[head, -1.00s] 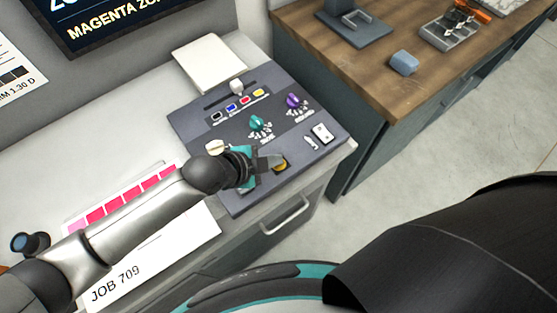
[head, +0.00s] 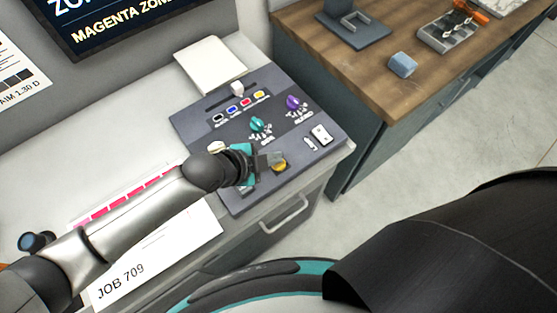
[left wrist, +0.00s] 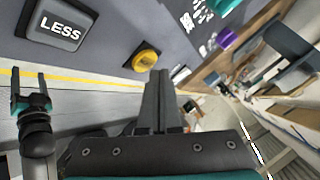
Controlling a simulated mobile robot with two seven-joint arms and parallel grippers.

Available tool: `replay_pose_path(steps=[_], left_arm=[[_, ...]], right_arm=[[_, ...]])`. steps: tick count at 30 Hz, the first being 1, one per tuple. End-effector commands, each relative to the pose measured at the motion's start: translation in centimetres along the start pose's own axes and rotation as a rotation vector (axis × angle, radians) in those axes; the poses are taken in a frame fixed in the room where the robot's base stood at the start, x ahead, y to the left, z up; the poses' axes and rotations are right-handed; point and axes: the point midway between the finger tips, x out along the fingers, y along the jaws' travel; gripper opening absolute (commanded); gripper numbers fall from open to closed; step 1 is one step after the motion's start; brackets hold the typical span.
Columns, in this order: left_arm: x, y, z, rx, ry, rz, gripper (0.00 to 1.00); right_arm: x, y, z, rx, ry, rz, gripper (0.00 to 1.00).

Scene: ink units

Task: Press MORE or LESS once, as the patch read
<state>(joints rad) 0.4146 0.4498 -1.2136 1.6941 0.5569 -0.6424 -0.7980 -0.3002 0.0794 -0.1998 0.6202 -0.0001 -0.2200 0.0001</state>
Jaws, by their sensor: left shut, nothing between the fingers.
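My left gripper (head: 267,161) is shut and empty over the front part of the dark console (head: 208,128), just left of a round yellow button (head: 279,166). In the left wrist view its fingertips (left wrist: 158,76) are together, near that yellow button (left wrist: 146,57). The grey LESS key (left wrist: 61,30) is at the upper left there, apart from the fingers. I cannot read a MORE key in either view. The magenta patch strip (head: 125,200) lies on the bench, partly behind my left arm. My right gripper (left wrist: 29,78) shows in the left wrist view with fingers apart.
The console carries a teal knob (head: 258,125), a purple knob (head: 292,102) and a white switch (head: 321,134). A JOB 709 sheet (head: 160,262) lies at the bench front. A wooden table (head: 350,72) with a blue-grey block (head: 402,65) stands to the right. A screen (head: 110,25) is behind.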

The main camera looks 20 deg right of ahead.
Motion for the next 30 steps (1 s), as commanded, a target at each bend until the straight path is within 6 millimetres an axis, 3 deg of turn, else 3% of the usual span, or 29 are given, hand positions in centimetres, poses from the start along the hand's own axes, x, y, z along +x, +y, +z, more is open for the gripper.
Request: replay_pose_path(steps=[17, 30], left_arm=[[-3.5, -2.6, -2.6, 0.0, 0.0, -0.001, 0.0], [-3.5, -2.5, -2.5, 0.0, 0.0, 0.0, 0.0]], right_arm=[[-5.0, 0.1, -0.5, 0.0, 0.0, 0.0, 0.65], [-4.9, 0.1, -0.5, 0.0, 0.0, 0.0, 0.65]])
